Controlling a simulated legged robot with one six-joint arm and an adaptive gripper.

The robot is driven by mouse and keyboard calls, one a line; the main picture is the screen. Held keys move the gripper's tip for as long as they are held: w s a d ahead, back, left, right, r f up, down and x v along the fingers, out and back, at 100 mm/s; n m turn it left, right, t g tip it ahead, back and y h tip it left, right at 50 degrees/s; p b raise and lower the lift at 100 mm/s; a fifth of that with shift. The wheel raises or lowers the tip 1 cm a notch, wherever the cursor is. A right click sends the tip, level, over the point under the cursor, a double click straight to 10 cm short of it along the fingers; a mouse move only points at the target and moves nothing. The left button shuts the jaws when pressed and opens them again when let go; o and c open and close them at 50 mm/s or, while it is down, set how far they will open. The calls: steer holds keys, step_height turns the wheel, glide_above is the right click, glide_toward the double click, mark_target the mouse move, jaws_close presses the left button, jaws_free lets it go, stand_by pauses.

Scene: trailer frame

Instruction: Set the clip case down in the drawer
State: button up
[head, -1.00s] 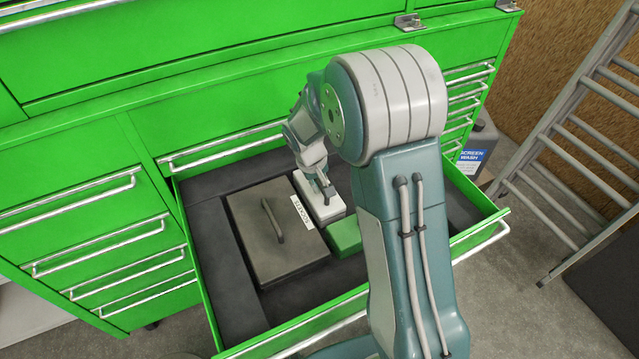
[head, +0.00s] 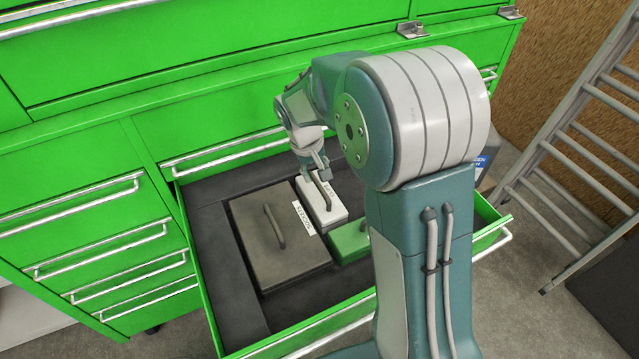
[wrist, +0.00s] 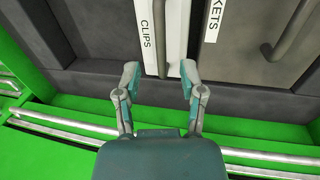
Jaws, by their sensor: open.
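The clip case is a white box (head: 331,211) with a grey handle, lying in the open green drawer (head: 213,318), right of the dark case. In the wrist view the white case (wrist: 178,40) carries a label reading CLIPS. My gripper (head: 317,174) is just above the far end of the white case. In the wrist view my gripper (wrist: 160,77) is open, its fingers apart on either side of the near end of the handle (wrist: 157,35). Nothing is held. Whether a finger touches the case I cannot tell.
A large dark grey case (head: 277,237) with a handle and white label lies left of the white one. A green case (head: 350,241) sits to its right, partly behind my arm. The drawer's left strip is bare dark lining. A ladder (head: 585,140) leans at the right.

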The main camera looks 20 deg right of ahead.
steer(key=s+d+r+m+t+y, duration=0.1)
steer(key=s+r+t, duration=0.1)
steer(key=s+r, duration=1.05)
steer(key=s+r+m+t+y, duration=0.1)
steer(key=s+r+t, duration=0.2)
steer(key=s, duration=0.9)
steer(key=shift+s+d, duration=0.2)
steer(key=shift+d, duration=0.05)
steer(key=shift+a, duration=0.1)
